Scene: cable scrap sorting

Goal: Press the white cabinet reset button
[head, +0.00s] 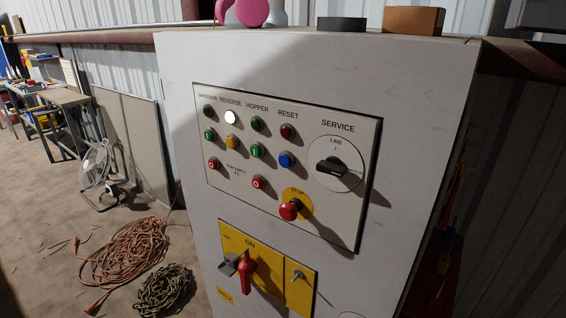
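The white cabinet (380,80) fills the middle of the head view, with a button panel (365,190) on its front. A white round button or lamp (231,117) sits under the REVERSE label and looks bright. Under the RESET label are a red one (287,131) and, below it, a blue button (286,159). No white button shows under RESET. A red STOP mushroom button (289,210) on yellow and a black SERVICE rotary switch (331,166) are on the same panel. Neither of my grippers is in view.
Below is a yellow plate (279,266) with a red rotary handle (247,272). A dark block (341,24), a brown block (413,20) and a pink object (252,11) are on the cabinet top.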

